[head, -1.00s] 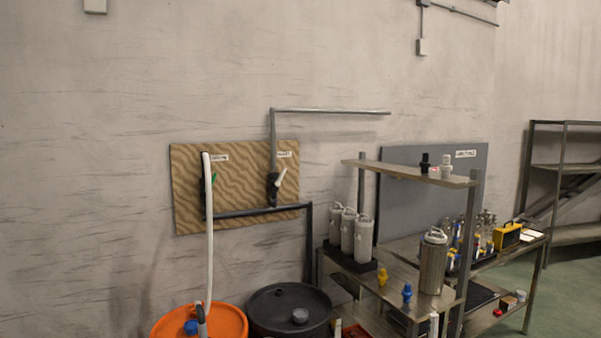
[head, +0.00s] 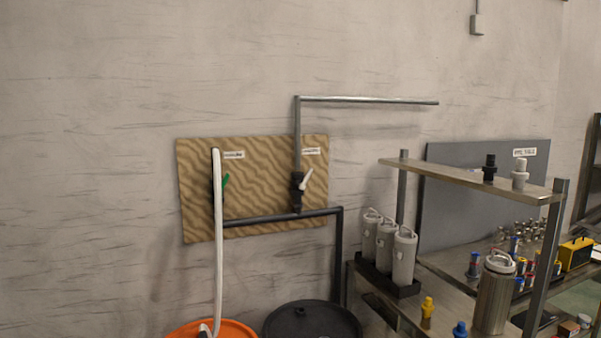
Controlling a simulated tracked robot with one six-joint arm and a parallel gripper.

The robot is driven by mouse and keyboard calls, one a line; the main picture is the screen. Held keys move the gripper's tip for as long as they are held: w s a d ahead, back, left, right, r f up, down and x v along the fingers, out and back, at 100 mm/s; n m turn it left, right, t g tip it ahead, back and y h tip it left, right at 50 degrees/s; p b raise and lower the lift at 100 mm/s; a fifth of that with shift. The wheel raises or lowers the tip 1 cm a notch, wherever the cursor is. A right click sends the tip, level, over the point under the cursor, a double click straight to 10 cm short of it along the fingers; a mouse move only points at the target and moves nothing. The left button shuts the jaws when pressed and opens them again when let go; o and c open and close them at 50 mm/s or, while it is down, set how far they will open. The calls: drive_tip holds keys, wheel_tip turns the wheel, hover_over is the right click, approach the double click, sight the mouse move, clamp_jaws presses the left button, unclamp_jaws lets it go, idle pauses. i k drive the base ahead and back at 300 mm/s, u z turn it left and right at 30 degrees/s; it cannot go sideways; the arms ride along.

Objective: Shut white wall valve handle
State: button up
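The white valve handle (head: 306,179) is on a black valve body (head: 297,192) at the right side of a wavy tan wall board (head: 255,150). It tilts up and to the right, at an angle to the vertical grey pipe (head: 298,130) above the valve. A green handle (head: 225,181) shows on the left of the same board, partly behind a white hose (head: 217,250). My gripper is not in view.
An orange drum (head: 235,330) and a black drum (head: 312,318) stand below the board. A metal shelf (head: 450,177) at the right holds white canisters (head: 404,256), a steel flask (head: 494,295) and small coloured fittings. A black pipe (head: 339,255) runs down the wall between.

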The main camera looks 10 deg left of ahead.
sight(302, 186)
drive_tip(key=u, duration=0.35)
drive_tip(key=i, duration=0.65)
drive_tip(key=u, duration=0.75)
drive_tip(key=i, duration=0.5)
drive_tip(key=u, duration=0.35)
